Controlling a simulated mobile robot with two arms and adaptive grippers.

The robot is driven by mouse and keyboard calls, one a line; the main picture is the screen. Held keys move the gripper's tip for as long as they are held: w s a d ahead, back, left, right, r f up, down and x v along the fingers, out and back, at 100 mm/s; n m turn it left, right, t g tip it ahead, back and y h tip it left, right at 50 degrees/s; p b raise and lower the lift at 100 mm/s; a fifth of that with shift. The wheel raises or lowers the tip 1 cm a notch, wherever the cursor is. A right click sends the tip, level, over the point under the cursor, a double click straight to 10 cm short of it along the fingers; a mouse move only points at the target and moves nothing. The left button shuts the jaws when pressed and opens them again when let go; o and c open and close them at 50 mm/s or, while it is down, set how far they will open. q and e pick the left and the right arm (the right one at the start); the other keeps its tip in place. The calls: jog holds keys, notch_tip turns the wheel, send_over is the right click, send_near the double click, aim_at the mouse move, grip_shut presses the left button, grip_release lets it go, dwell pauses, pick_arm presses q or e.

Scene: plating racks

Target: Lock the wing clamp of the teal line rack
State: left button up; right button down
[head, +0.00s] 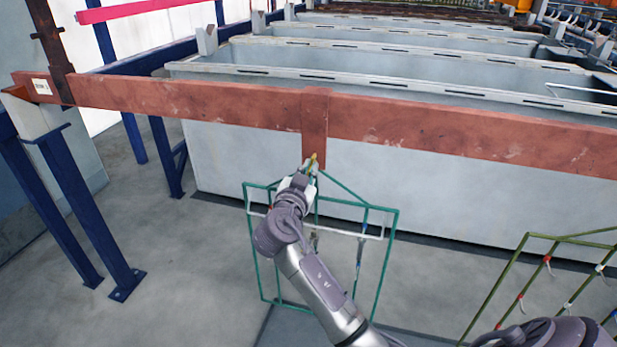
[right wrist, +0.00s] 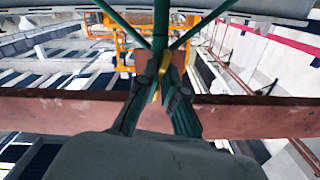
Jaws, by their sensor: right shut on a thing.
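The teal line rack (head: 392,250), an open frame of thin tubes, hangs at the long copper-coloured bar (head: 220,98). Its top struts meet at a hook on a short vertical copper plate (head: 315,115). The wing clamp (head: 314,158) is a small yellow piece at that hook. My right gripper (head: 309,168) is at the clamp, partly covering the hook. In the right wrist view its dark fingers (right wrist: 162,92) are shut on the yellow wing clamp (right wrist: 164,70), below the teal tubes (right wrist: 160,25). The clamp's exact angle is hard to tell. My left gripper is not in view.
Grey tanks (head: 400,65) stand behind the bar. An olive-green rack (head: 510,280) with small hanging parts stands at the lower right. Blue posts (head: 75,190) stand at the left. The grey floor (head: 170,270) between them and the teal rack is clear.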

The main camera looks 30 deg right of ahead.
jog(key=shift+n, duration=1.3)
jog(key=c, duration=1.3)
grip_release()
jog(key=shift+s+a+f, duration=0.1)
jog(key=shift+s+a, duration=0.25)
jog(key=shift+a, duration=0.05)
jog(key=v, duration=1.1)
